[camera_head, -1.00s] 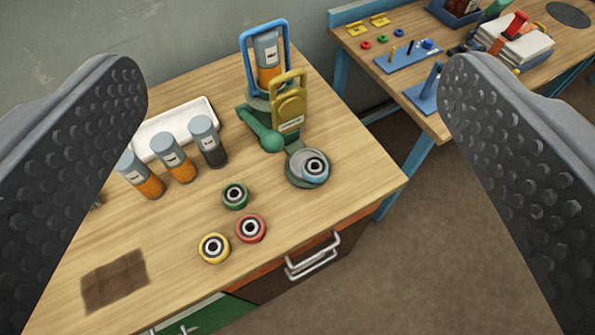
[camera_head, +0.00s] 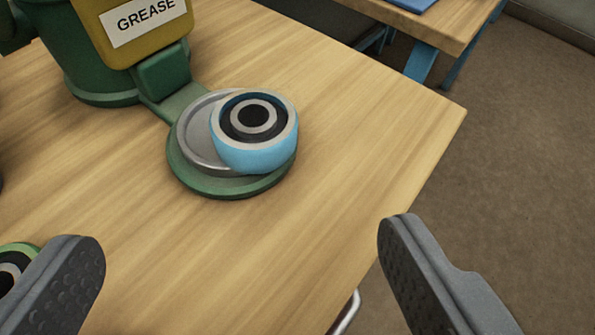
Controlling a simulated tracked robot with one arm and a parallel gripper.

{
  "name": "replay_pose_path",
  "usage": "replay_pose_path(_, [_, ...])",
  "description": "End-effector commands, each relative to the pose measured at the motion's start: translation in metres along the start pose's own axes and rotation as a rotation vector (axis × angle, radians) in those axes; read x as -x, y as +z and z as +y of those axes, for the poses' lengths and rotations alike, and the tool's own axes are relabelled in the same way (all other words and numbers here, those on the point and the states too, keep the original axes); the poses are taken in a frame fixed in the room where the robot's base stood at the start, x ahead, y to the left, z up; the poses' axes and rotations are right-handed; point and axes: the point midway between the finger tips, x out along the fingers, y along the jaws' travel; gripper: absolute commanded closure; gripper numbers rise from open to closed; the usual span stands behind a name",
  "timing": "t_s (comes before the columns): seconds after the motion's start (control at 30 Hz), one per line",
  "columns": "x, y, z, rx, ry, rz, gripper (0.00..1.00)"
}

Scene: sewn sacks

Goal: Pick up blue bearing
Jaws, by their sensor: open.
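The blue bearing (camera_head: 253,155) is a ring with a light rim and a black and grey centre. It rests on the round grey and green plate (camera_head: 190,140) of the grease machine, towards the plate's right side. My gripper (camera_head: 240,248) is open and empty. Its two dark studded fingers stand wide apart at the lower left and lower right. The bearing appears between and beyond them, apart from both.
The green grease machine (camera_head: 100,85) with its yellow GREASE panel (camera_head: 145,30) stands just left of the bearing. A green bearing (camera_head: 14,262) is partly hidden by the left finger. The table's right edge is near; floor lies beyond. Bare wood surrounds the plate's front.

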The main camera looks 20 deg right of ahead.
Motion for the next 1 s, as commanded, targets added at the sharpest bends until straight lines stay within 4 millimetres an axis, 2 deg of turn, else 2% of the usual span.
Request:
replay_pose_path(0.17, [-0.015, 0.002, 0.001, 0.001, 0.004, 0.001, 0.19])
replay_pose_path(0.6, [-0.073, 0.001, 0.001, 0.0, 0.002, 0.0, 0.19])
replay_pose_path(1.0, [-0.091, 0.002, 0.001, 0.001, 0.003, -0.001, 0.19])
